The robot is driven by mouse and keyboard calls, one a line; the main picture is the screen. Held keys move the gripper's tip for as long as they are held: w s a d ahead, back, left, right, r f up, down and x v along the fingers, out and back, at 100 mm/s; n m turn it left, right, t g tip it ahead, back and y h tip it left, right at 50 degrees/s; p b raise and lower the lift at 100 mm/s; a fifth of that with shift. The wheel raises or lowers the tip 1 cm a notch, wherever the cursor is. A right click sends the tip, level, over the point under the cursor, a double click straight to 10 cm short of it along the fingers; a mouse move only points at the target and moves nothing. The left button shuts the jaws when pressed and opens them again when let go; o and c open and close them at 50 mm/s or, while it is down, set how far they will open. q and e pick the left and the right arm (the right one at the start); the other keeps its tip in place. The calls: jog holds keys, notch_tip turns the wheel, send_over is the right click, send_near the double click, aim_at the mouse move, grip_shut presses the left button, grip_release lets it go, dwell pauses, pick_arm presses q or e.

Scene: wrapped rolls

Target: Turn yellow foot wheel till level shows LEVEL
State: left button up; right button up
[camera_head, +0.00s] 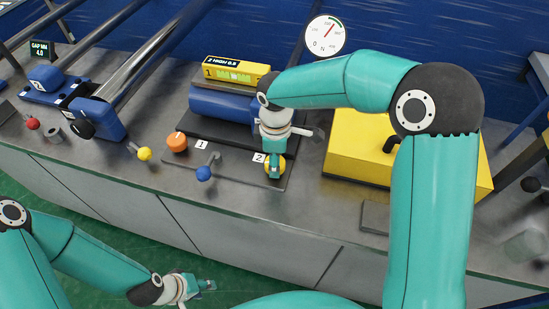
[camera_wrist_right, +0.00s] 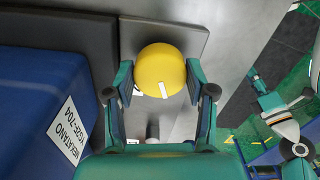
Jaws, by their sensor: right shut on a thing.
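The yellow foot wheel (camera_head: 282,165), beside the label 2, sits at the front of the dark base plate and is partly hidden by my right gripper (camera_head: 275,170). In the right wrist view the wheel (camera_wrist_right: 162,70) is a round yellow knob with a white mark, between the two fingers of my right gripper (camera_wrist_right: 160,83), which are shut on it. The yellow level (camera_head: 238,74) lies on top of the blue roll (camera_head: 220,104); its black display reads "2 HIGH 0.5". My left gripper (camera_head: 203,287) hangs low in front of the bench, holding nothing visible; its finger gap is unclear.
An orange wheel (camera_head: 177,142) stands by label 1. A blue-knobbed lever (camera_head: 204,173) and a yellow-knobbed lever (camera_head: 144,153) stand along the front. A yellow box (camera_head: 350,150) is to the right, and a round dial (camera_head: 325,36) is behind.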

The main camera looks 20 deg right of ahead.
jog(key=shift+w+r+n, duration=0.2)
jog(key=shift+w+n, duration=0.05)
jog(key=shift+n, duration=0.95)
jog(key=o, duration=0.9)
jog(key=shift+o, duration=1.3)
jog(key=shift+f, duration=0.15)
jog(key=shift+s, duration=0.1)
notch_tip(320, 180, up, 12)
